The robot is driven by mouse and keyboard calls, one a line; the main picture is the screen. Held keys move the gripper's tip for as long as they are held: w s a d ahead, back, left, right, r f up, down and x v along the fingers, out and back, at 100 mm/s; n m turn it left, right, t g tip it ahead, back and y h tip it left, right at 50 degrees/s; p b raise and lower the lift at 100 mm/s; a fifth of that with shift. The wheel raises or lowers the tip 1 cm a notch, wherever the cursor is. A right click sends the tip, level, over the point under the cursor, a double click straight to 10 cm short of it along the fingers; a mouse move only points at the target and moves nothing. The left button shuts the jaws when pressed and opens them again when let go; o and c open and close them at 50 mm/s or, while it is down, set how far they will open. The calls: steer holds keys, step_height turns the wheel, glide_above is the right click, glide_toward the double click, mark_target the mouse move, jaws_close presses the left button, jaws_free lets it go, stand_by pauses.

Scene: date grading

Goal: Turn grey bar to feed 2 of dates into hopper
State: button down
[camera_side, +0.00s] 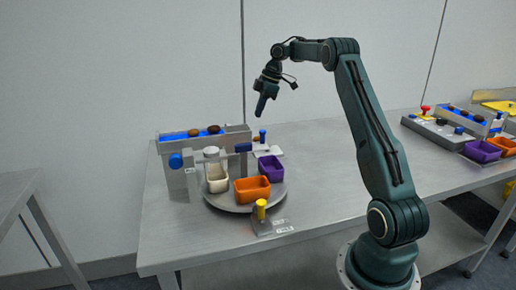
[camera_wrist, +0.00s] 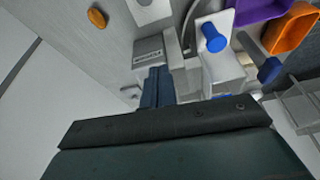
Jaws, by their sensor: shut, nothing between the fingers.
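My gripper (camera_side: 261,108) hangs in the air above and behind the right end of the feeder, fingers pointing down. It is shut and empty; its dark fingers also show in the wrist view (camera_wrist: 156,84). Two dark dates (camera_side: 214,129) lie on the blue belt (camera_side: 174,137) of the feeder. A blue knob (camera_side: 176,160) sits on the feeder's front left. A clear-walled hopper (camera_side: 211,154) stands in front of the belt. An upright blue peg on a pale plate (camera_side: 263,135) stands at the right, beside a dark blue handle (camera_side: 243,148). I cannot tell which part is the grey bar.
A round turntable (camera_side: 222,207) carries an orange bin (camera_side: 252,190), a purple bin (camera_side: 271,168) and a pale cup (camera_side: 217,181). A yellow knob (camera_side: 261,208) stands at the front. A brown date (camera_wrist: 97,18) lies apart in the wrist view. A second station stands far right.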

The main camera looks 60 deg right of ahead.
steer(key=shift+s+d, duration=0.65)
steer(key=shift+s, duration=0.15)
steer(key=c, duration=1.6)
jaws_free()
steer(key=shift+a, duration=0.1)
steer(key=shift+o, duration=1.2)
steer(key=shift+w+a+r, duration=0.15)
steer(key=shift+w, duration=0.1)
steer(key=w+a+r+m+t+h, duration=0.1)
steer(key=w+a+r+m+h, duration=0.3)
steer(key=m, duration=1)
steer(key=w+a+r, duration=0.1)
steer(key=a+r, duration=0.2)
steer(key=a, duration=0.2)
steer(key=shift+w+r+h, duration=0.15)
steer(key=shift+r+h, duration=0.15)
steer(key=x, duration=1.4)
steer(key=shift+c, duration=0.2)
